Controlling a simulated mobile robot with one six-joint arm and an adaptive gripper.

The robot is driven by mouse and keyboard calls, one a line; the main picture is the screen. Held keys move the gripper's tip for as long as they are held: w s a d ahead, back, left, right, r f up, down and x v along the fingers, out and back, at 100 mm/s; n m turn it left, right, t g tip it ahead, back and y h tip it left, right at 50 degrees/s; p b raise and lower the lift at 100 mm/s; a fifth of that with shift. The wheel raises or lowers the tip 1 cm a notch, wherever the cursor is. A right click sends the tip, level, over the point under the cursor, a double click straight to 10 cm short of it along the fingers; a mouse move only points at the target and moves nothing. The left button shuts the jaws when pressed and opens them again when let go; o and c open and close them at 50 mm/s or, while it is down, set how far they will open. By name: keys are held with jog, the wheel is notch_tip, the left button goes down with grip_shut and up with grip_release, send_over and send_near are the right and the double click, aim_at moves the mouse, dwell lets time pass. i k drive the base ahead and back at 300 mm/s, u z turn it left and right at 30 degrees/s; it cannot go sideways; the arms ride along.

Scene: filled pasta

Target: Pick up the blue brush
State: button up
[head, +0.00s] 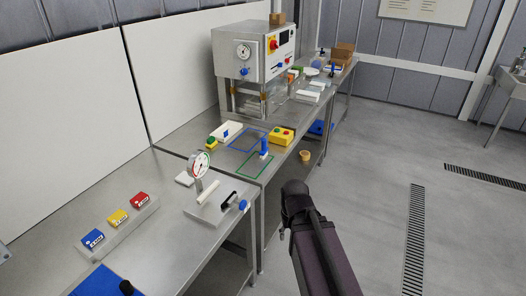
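A small upright blue object with a pale lower end (264,148) stands on the steel bench, at the far edge of a green outlined rectangle. It looks like the blue brush, but it is too small to be sure. Other small blue items stand farther back on the far bench, too small to make out. My dark arm rises from the bottom edge, right of the benches, over the floor. My gripper cannot be made out, and nothing is seen held.
A blue outlined rectangle (247,139) lies beside the green one (255,164). A dial gauge (200,167) stands on the near bench (174,245). A large press machine (253,55) stands behind.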

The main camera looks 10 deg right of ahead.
aim_at(263, 153)
jog(key=z, duration=0.05)
jog(key=i, duration=1)
jog(key=u, duration=0.05)
